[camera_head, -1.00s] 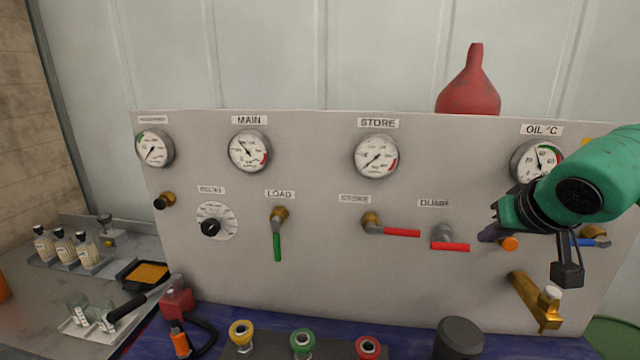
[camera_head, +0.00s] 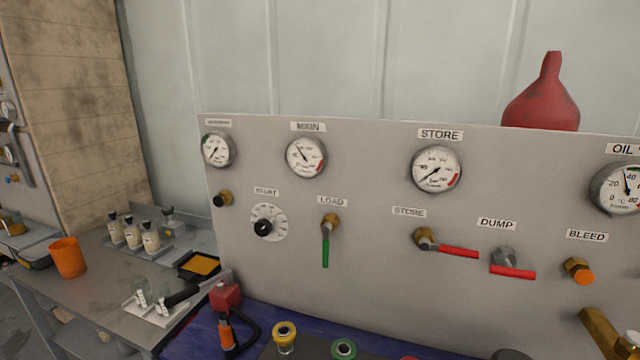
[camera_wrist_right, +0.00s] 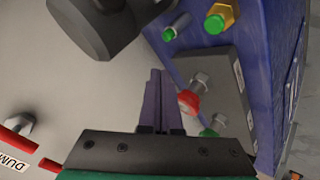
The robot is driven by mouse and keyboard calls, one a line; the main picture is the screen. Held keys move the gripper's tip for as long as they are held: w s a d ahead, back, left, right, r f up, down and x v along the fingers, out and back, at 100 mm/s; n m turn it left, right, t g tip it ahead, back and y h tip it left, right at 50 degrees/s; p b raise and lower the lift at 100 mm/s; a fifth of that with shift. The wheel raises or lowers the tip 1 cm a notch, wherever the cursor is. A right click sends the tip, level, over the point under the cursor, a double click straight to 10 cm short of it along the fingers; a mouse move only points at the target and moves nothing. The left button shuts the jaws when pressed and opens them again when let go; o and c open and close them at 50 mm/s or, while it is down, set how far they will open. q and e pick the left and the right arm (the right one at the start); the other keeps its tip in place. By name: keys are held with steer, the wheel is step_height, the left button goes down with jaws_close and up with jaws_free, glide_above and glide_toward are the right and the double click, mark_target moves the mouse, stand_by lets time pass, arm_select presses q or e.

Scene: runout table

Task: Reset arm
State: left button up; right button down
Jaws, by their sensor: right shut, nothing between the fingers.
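My right gripper (camera_wrist_right: 159,100) shows in the right wrist view with its two purple fingers together and nothing between them. It is clear of the panel fittings in front of it. The head view shows neither gripper; my right arm is out of that frame. In the head view the grey gauge panel (camera_head: 370,270) carries the green LOAD lever (camera_head: 325,252) hanging down. The red STORE lever (camera_head: 459,252) and the red DUMP lever (camera_head: 513,271) lie roughly level. The BLEED knob (camera_head: 582,275) has an orange end.
A red funnel (camera_head: 542,100) stands behind the panel. On the left bench are an orange cup (camera_head: 68,257), several small bottles (camera_head: 132,235), and an orange-filled tray (camera_head: 200,264). Yellow (camera_head: 284,332) and green (camera_head: 343,349) fittings stand below the panel. A dark rounded part (camera_wrist_right: 98,25) is close in the wrist view.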

steer(key=s+a+f+m+g+y, duration=0.3)
steer(key=s+a+f+m+g, duration=0.25)
steer(key=s+f, duration=0.55)
step_height(320, 180, down, 21)
steer(key=s+g+b, duration=0.1)
steer(key=s+g, duration=0.1)
steer(key=s+d+f+b, duration=0.1)
steer(key=s+d+f, duration=0.2)
steer(key=s+f, duration=1.4)
steer(key=shift+s+d+n+g+h+b, duration=0.25)
steer(key=shift+n+g+h+b, duration=0.1)
steer(key=shift+n+g, duration=0.1)
